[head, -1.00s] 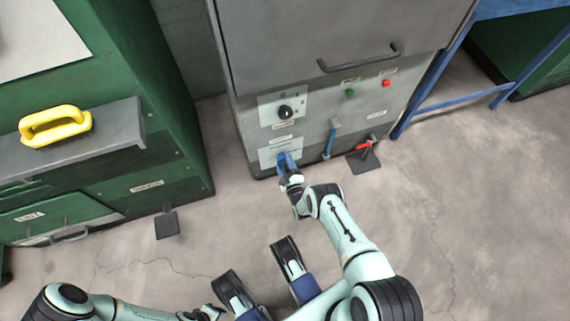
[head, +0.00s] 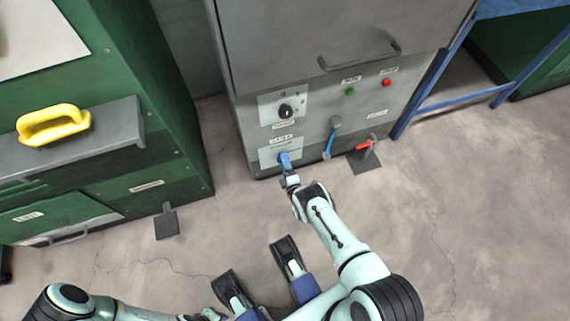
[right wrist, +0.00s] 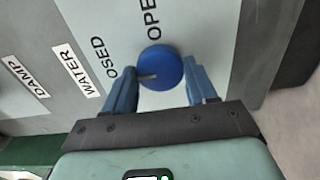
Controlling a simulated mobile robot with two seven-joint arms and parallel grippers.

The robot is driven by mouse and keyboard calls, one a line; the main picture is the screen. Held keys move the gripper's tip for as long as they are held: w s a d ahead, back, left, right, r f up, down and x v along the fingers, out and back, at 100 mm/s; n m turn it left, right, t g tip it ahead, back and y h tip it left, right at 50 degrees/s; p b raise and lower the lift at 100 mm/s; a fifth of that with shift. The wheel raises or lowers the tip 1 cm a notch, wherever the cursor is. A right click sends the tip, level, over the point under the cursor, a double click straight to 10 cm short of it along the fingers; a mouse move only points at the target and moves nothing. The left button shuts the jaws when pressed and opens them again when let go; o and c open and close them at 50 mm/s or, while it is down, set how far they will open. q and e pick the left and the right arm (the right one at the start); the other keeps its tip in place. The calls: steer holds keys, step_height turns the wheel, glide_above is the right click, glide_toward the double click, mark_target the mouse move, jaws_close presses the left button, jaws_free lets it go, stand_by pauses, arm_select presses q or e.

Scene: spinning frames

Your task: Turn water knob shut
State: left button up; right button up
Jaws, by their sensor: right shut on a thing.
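The round blue water knob (right wrist: 160,67) is on a light plate with partly hidden lettering reading "OSED" and "OPE", beside a "WATER" label. My left gripper (head: 208,314) is at the bottom edge, too small and cut off to judge.
The grey machine (head: 330,95) also has a black dial (head: 286,111), a blue-handled lever (head: 329,143), a red-handled valve (head: 364,146), and green and red buttons. Open floor lies in front.

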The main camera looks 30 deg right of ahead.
arm_select(q)
steer(key=shift+s, duration=0.1)
arm_select(e)
steer(key=shift+s+d+f, duration=0.1)
steer(key=shift+s+d, duration=0.05)
steer(key=o, duration=0.9)
steer(key=shift+o, duration=0.8)
arm_select(q)
steer(key=w+d+r+t+p, duration=0.1)
steer(key=w+r+t+p, duration=0.2)
steer(key=w+r, duration=0.3)
steer(key=w+p, duration=0.1)
steer(key=w, duration=0.2)
steer(key=shift+m+p, duration=0.3)
arm_select(e)
steer(key=v, duration=1.3)
steer(key=shift+s+a, duration=0.15)
steer(key=shift+a, duration=0.05)
steer(key=shift+d, duration=0.1)
